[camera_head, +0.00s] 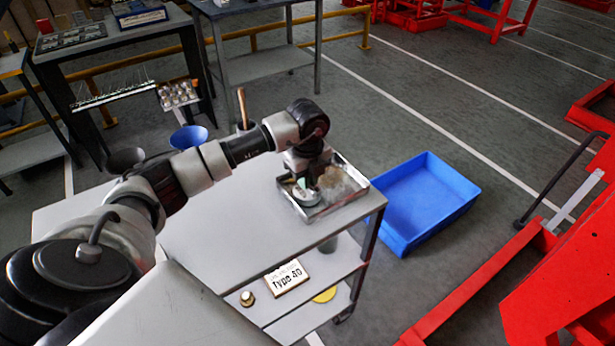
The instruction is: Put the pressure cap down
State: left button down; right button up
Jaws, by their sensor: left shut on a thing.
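My left arm reaches in from the left, over a grey trolley top (225,225). My left gripper (307,186) points down into a shallow metal tray (345,200) at the trolley's far right corner. The gripper is shut on a small round pale piece, which looks like the pressure cap (306,197), low inside the tray. Whether the cap touches the tray floor I cannot tell. The fingers partly hide it. My right gripper is out of view.
A blue bin (425,200) stands on the floor right of the trolley. A "Type 80" sign (286,278) and a small brass part (247,298) are on the lower shelf. A blue funnel (188,137) is behind my arm. Red metal structures (560,270) stand at right.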

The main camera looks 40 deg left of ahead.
pick_arm(q)
jog(key=shift+f, duration=0.15)
jog(key=c, duration=1.2)
grip_release()
notch_tip(320, 180, up, 12)
jog(key=shift+r+b, duration=0.2)
jog(key=shift+b, duration=0.25)
